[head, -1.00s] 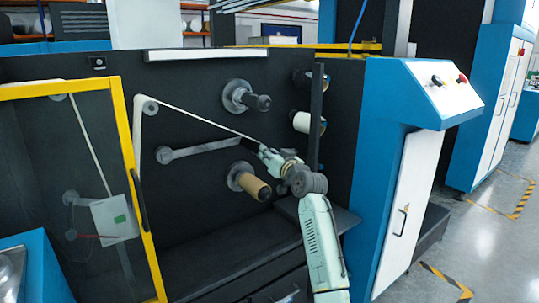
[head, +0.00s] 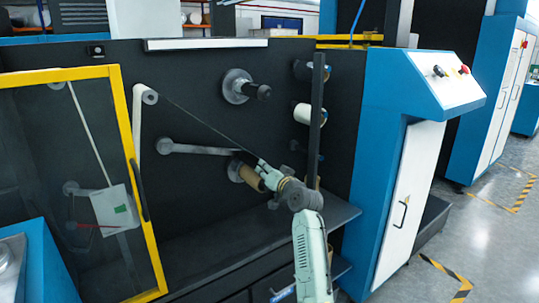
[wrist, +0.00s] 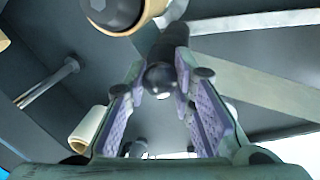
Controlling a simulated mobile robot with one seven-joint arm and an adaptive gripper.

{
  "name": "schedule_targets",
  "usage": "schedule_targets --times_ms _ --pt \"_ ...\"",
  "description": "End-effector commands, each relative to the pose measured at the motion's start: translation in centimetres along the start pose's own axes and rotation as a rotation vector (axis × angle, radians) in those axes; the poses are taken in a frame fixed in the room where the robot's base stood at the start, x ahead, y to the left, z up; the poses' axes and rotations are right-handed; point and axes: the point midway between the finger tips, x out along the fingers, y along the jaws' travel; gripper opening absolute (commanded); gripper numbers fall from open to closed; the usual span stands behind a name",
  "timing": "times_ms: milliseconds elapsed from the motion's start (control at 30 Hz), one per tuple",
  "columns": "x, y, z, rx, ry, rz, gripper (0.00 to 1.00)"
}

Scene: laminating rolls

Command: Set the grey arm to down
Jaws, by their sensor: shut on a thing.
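The grey arm (head: 200,150) is a bar on the dark machine panel. It runs from its round pivot at the left to the right, close to level, with its right end slightly lower. My gripper (head: 257,168) is at its right end. In the wrist view my gripper (wrist: 161,72) is shut on the dark roller (wrist: 160,80) at the arm's end, whose round tip shows between the fingers. In the head view my gripper hides much of that roller.
A brown cardboard roll (head: 247,175) sits right behind my gripper. A dark spindle (head: 245,88) is above, and white rolls (head: 304,113) are at the right behind a dark upright post (head: 317,115). A thin web runs from the upper-left roller (head: 149,96) to the arm's end.

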Motion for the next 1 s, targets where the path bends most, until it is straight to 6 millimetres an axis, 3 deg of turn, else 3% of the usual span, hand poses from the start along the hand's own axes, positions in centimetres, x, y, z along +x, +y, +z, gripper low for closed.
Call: schedule_targets --times_ms 133,467,500,767,1000 --pt "0.0 0.2 1.8 0.062 -0.012 0.002 0.00" --pt "0.0 0.3 1.9 0.071 -0.013 0.003 0.00" --pt "0.0 0.3 1.9 0.070 -0.013 0.003 0.26" --pt "0.0 0.3 1.9 0.070 -0.013 0.003 0.43" --pt "0.0 0.3 1.9 0.070 -0.013 0.003 0.44"
